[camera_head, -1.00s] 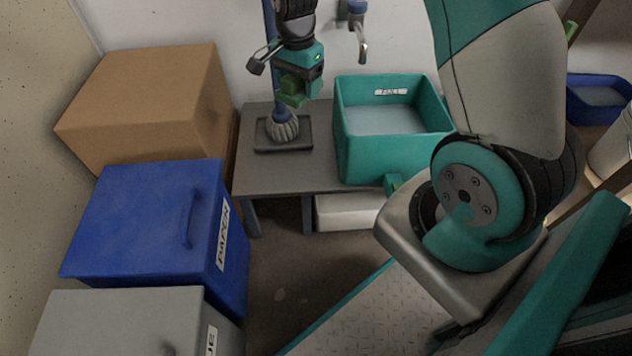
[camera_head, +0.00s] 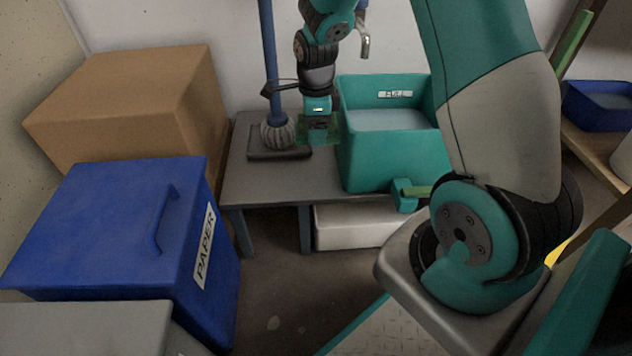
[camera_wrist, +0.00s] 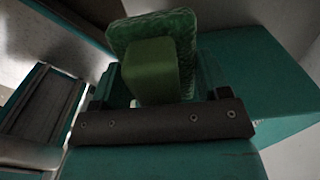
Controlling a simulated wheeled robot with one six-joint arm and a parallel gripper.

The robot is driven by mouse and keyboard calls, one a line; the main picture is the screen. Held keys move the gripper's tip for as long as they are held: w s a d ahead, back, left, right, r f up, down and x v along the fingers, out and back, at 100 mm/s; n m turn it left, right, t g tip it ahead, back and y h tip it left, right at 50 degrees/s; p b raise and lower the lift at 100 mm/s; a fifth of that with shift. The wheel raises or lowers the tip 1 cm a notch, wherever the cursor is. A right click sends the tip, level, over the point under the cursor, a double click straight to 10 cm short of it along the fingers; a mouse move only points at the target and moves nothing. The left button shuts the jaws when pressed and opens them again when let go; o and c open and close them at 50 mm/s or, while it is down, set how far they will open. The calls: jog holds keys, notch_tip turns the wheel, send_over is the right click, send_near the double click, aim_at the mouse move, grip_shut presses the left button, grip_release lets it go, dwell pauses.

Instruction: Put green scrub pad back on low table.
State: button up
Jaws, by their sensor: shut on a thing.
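The green scrub pad (camera_wrist: 152,62) is a textured pad with a block-like grip on it, held between the jaws in the wrist view. My gripper (camera_wrist: 150,88) is shut on it. In the head view my gripper (camera_head: 318,138) points down over the low table, left of the teal tub, and the pad (camera_head: 330,128) shows dimly behind and beside the fingers. The low table (camera_head: 262,184) is grey. I cannot tell whether the pad touches the tabletop.
A teal tub (camera_head: 385,155) labelled FULL stands on the table's right. A mop-like brush (camera_head: 277,134) stands on a dark tray (camera_head: 265,155) at the back left. A blue PAPER bin (camera_head: 110,225) and a cardboard box (camera_head: 135,105) are left. The table's front strip is bare.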

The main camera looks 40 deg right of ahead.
aim_at(316, 180)
notch_tip(316, 180, down, 14)
jog(key=b, duration=0.7)
jog(key=shift+f, duration=0.25)
jog(key=shift+r, duration=0.15)
jog(key=o, duration=0.9)
